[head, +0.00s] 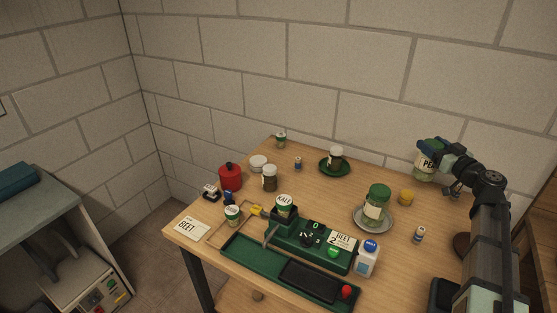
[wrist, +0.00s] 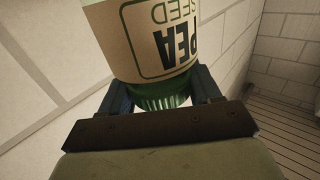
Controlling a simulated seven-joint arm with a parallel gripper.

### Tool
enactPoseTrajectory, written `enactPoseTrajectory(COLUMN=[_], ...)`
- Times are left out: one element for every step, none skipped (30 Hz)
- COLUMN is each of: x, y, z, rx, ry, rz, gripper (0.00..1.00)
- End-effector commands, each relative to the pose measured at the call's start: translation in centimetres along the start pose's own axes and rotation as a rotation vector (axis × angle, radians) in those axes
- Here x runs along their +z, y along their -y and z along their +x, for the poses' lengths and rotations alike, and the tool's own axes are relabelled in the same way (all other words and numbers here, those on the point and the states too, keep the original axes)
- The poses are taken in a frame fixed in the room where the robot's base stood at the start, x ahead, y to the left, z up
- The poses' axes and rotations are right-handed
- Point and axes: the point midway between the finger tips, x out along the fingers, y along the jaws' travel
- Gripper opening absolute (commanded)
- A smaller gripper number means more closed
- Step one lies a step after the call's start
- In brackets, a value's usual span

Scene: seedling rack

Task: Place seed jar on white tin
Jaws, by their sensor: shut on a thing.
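My gripper (head: 433,147) is raised above the right rear of the table, close to the wall. It is shut on a seed jar (head: 424,163) with a green lid and a cream label reading PEA. In the wrist view the jar (wrist: 150,45) is between the two dark fingers (wrist: 163,92), with its ribbed green lid nearest the palm. The label appears upside down there. A low, round white tin (head: 258,161) stands at the back left of the table, apart from the gripper and far to its left. Its top looks clear.
A red canister (head: 230,177) and a dark-bodied, white-lidded jar (head: 269,179) stand close to the tin. A green dish (head: 321,168) holds another jar. A green-lidded jar (head: 376,203) stands on a grey plate (head: 388,224). A green tray unit (head: 250,257) fills the front.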

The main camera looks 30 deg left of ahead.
Motion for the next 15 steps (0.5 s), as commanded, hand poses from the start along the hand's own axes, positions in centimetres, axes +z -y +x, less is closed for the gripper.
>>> enactPoseTrajectory(x=[-0.2, -0.3, -0.4, -0.5, -0.6, -0.7, -0.7, -0.8, -0.9, -1.0, -1.0, -1.1, -1.2, -1.3, -1.4], y=[1.0, 1.7, 2.6, 3.2, 3.9, 4.9, 5.7, 6.4, 7.5, 8.3, 9.1, 10.2, 11.0, 11.9, 13.1], z=[2.1, 3.0, 4.2, 5.2, 6.1, 7.3, 8.2, 9.1, 10.3, 11.2, 12.0, 13.2, 14.0, 14.8, 15.9], rx=[-0.027, -0.041, -0.058, -0.072, -0.085, -0.103, -0.117, -0.130, -0.148, -0.162, -0.175, -0.193, -0.206, -0.220, -0.238], ry=[-0.001, -0.001, -0.001, -0.001, -0.001, -0.001, -0.001, -0.001, -0.001, -0.001, -0.001, -0.001, -0.001, -0.001, -0.001], rz=[0.000, 0.001, 0.001, 0.001, 0.001, 0.001, 0.001, 0.001, 0.001, 0.001, 0.001, 0.001, 0.001, 0.001, 0.001], gripper=[0.00, 0.00, 0.00, 0.00, 0.00, 0.00, 0.00, 0.00, 0.00, 0.00, 0.00, 0.00, 0.00, 0.00, 0.00])
